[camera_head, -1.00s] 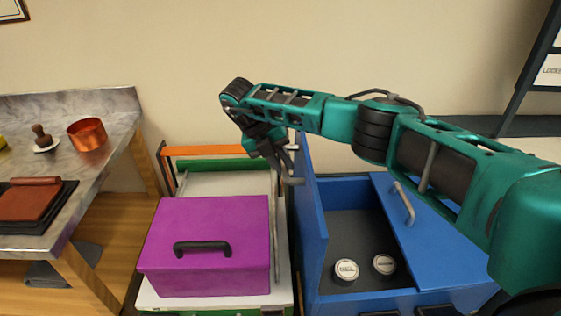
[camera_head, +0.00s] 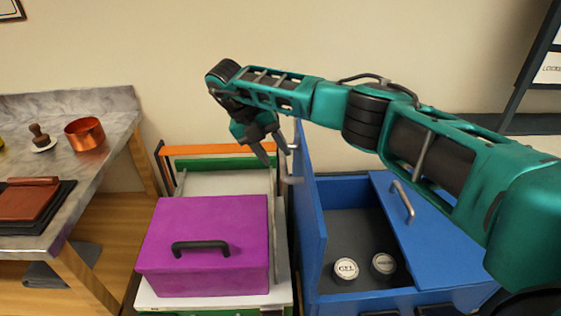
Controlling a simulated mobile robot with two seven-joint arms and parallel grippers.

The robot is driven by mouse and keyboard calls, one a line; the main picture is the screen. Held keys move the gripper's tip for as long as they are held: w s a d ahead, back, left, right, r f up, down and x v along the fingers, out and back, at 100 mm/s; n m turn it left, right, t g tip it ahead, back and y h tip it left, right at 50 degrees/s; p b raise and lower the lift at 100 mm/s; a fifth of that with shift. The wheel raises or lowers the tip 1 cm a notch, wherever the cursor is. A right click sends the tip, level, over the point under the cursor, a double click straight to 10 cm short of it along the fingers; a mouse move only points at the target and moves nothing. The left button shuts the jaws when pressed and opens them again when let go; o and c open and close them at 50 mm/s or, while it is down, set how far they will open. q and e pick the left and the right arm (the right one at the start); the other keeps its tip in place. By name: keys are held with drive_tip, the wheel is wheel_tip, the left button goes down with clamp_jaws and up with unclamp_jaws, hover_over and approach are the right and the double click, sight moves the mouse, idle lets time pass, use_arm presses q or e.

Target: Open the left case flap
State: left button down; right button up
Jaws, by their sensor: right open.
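The blue case (camera_head: 365,300) stands at the lower right in the head view. Its left flap (camera_head: 311,225) stands raised, roughly upright, along the left side of the opening. A grey flap handle (camera_head: 291,166) shows on the flap's outer left face. My right gripper (camera_head: 275,153) is open and empty, just left of this handle, with its fingers pointing down. It looks apart from the handle, though the exact gap is hard to tell. The right flap (camera_head: 440,235) lies shut with its own grey handle (camera_head: 403,202). My left gripper is not in view.
Two round white-topped tins (camera_head: 346,268) (camera_head: 383,264) lie inside the case. A purple box (camera_head: 205,250) sits on a white-topped trolley (camera_head: 230,183) with an orange bar (camera_head: 205,149), close left of the flap. A marble counter (camera_head: 65,120) holds a copper pot (camera_head: 85,134).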

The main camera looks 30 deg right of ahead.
drive_tip(key=v, duration=0.8)
drive_tip(key=shift+a+r, duration=0.1)
